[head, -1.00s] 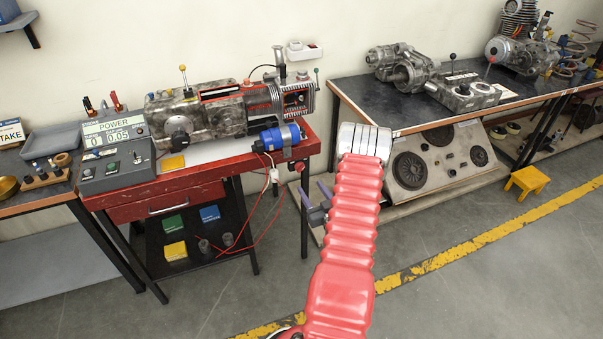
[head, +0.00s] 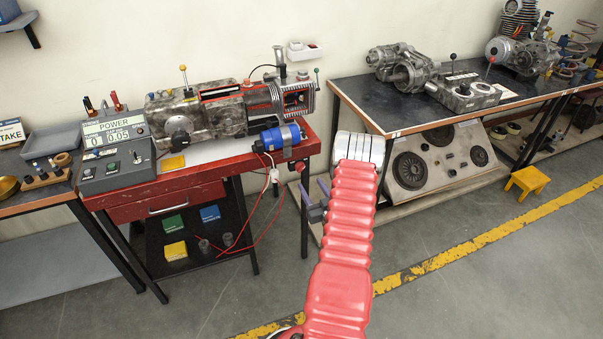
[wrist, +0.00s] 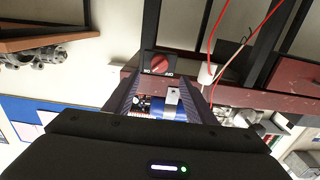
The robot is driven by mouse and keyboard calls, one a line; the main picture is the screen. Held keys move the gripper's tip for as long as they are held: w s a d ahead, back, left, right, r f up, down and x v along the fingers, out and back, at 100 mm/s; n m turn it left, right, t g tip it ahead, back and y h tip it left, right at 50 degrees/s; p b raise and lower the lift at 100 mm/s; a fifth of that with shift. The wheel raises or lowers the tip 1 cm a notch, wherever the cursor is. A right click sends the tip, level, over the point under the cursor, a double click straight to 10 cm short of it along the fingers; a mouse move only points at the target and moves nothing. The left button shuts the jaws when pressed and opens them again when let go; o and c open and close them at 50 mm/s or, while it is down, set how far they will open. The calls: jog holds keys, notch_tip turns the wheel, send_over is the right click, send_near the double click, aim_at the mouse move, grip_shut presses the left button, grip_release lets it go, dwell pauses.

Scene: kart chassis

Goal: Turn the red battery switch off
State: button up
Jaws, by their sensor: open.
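The red battery switch (head: 302,167) is at the right front corner of the red workbench, small in the head view. In the wrist view, which looks upside down, it shows as a red rotary knob (wrist: 160,63) on a dark plate with small ON and OFF labels below it. Which label the knob points to is too small to tell. My gripper (head: 314,190) is open and empty, just below and right of the switch in the head view. In the wrist view the switch lies beyond my spread fingers (wrist: 158,95), roughly centred between them, apparently not touched.
A blue cylinder (head: 281,138) sits on the red workbench (head: 135,207) above the switch. Red wires (head: 275,218) hang beside a bench leg, left of my gripper. A white plug-like part (wrist: 206,74) is close to the switch. A second bench (head: 358,108) stands to the right.

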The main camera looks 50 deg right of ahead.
aim_at(302, 170)
jog(key=x, duration=0.9)
jog(key=shift+w+d, duration=0.15)
jog(key=shift+w, duration=0.15)
jog(key=shift+c, duration=0.5)
